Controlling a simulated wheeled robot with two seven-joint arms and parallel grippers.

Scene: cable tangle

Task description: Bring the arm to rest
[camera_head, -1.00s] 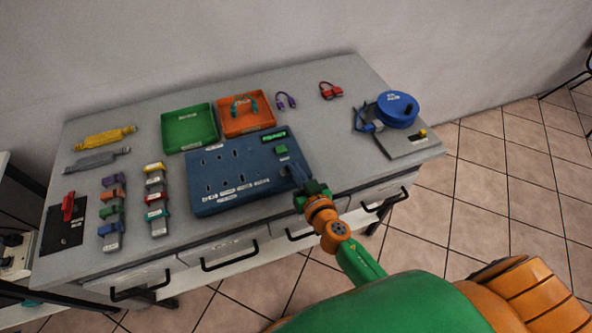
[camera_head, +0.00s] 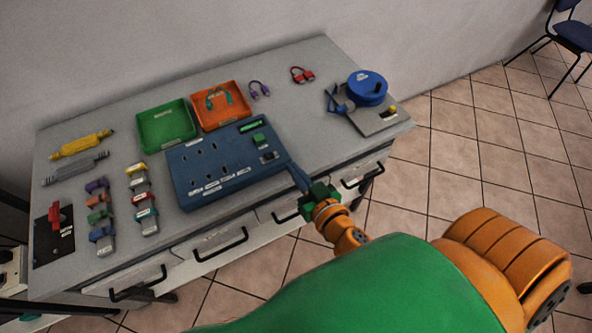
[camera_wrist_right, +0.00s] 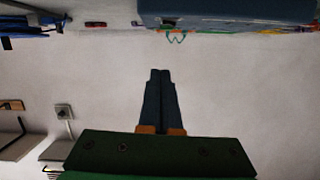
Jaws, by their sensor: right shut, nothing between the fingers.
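My right gripper (camera_head: 301,182) is at the front edge of the grey table, just right of the blue socket panel's front right corner. Its two fingers are closed together with nothing between them. The fingers also show in the right wrist view (camera_wrist_right: 160,75), pressed together against a plain pale background. The blue panel (camera_head: 225,166) lies on the table and shows at the top of the right wrist view (camera_wrist_right: 225,12). Whether the fingers touch the panel cannot be told. My left gripper is not in view.
On the table (camera_head: 330,110) are a green tray (camera_head: 167,125), an orange tray (camera_head: 221,105), a purple cable (camera_head: 259,89), a red cable (camera_head: 302,75) and a blue reel (camera_head: 368,87). Several coloured plugs stand at left. Drawer handles (camera_head: 222,245) jut from the front. A chair (camera_head: 574,35) stands far right.

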